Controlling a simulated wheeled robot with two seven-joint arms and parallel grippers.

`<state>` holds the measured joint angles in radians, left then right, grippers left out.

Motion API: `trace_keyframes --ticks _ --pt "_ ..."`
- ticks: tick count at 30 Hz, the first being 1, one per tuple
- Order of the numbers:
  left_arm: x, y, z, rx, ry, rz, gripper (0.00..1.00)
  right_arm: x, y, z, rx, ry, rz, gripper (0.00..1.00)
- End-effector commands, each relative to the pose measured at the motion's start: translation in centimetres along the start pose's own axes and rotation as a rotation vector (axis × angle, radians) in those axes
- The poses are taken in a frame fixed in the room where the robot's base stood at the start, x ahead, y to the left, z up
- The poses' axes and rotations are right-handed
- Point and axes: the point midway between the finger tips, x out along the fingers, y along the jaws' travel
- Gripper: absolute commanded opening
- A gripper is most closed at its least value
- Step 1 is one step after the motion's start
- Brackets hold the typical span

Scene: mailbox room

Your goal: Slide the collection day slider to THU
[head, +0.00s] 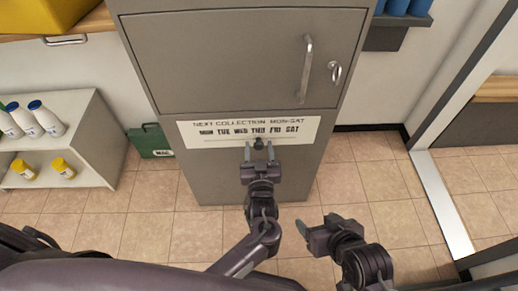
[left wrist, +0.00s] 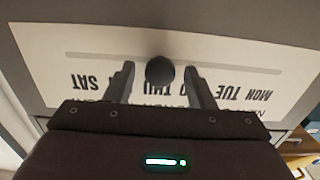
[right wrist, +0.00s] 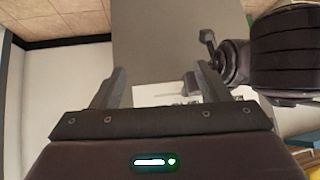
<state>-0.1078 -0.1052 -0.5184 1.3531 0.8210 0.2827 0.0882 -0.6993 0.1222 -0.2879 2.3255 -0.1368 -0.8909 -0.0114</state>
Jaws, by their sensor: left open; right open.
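The collection sign (head: 190,136) on the grey cabinet reads MON to SAT in a row, with a slot line below the days. The dark round slider knob (head: 258,144) stands out from the slot, in line with THU in the head view; it also shows in the left wrist view (left wrist: 160,71), close to the upside-down THU. My left gripper (head: 259,152) is open, with one finger on each side of the knob; whether they touch it I cannot tell. My right gripper (head: 322,227) is open and empty, low to the right, away from the sign.
The cabinet door above has a bar handle (head: 306,68) and a lock ring (head: 335,72). A white shelf (head: 95,125) with bottles stands at the left, beside a green box (head: 151,141). The tiled floor (head: 370,190) at the right is clear.

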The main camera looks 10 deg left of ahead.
Motion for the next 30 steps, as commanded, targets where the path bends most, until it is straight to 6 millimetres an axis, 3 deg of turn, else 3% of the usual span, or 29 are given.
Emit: trace_keyframes --ticks 6,12,21,30 --pt "-0.6 0.0 0.0 0.0 0.0 0.0 0.49 -0.1 0.0 0.2 0.0 -0.015 0.0 0.69" --pt "-2.9 -0.1 -0.1 0.0 -0.002 -0.001 0.49 -0.5 -0.5 4.2 0.007 -0.185 -0.012 0.69" --pt "-7.3 0.0 0.0 0.0 -0.001 0.0 0.49 -0.9 0.3 4.4 0.014 -0.231 0.007 0.69" --pt "-7.8 0.0 0.0 0.0 0.0 0.0 0.49 -0.9 0.4 4.5 0.015 -0.237 0.009 0.69"
